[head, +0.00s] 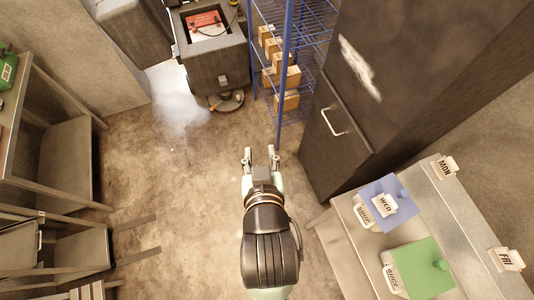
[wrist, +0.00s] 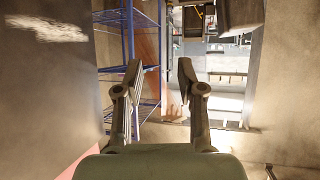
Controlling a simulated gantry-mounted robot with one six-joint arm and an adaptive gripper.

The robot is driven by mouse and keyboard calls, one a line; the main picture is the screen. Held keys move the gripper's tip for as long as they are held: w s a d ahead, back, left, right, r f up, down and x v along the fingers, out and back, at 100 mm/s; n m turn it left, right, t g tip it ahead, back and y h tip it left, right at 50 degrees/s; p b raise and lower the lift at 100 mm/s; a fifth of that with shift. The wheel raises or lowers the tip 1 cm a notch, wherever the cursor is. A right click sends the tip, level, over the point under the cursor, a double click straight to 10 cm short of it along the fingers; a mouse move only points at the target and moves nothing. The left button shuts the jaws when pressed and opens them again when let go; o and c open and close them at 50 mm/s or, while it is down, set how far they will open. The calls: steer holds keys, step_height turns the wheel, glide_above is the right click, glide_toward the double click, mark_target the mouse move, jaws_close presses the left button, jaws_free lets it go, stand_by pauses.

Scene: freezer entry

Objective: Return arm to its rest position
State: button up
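My gripper (head: 260,155) is in the middle of the head view, held out over bare floor. Its two fingers stand apart with nothing between them. The wrist view also shows my gripper (wrist: 157,75) open and empty, with a blue rack and a bright area beyond the fingers. My arm comes up from the bottom of the head view, right of centre. The gripper appears apart from everything around it.
A dark cabinet (head: 335,140) with a handle and a blue wire rack (head: 287,60) with boxes stand ahead right. A table (head: 345,225) at right holds blue-lidded (head: 390,203) and green-lidded (head: 420,268) containers. Wooden benches (head: 65,160) are at left. The floor (head: 170,190) between is clear.

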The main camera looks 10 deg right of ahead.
steer(key=shift+s+a+r, duration=0.25)
steer(key=shift+a+r, duration=0.2)
steer(key=shift+a, duration=0.05)
step_height(320, 180, up, 12)
steer(key=p, duration=1.2)
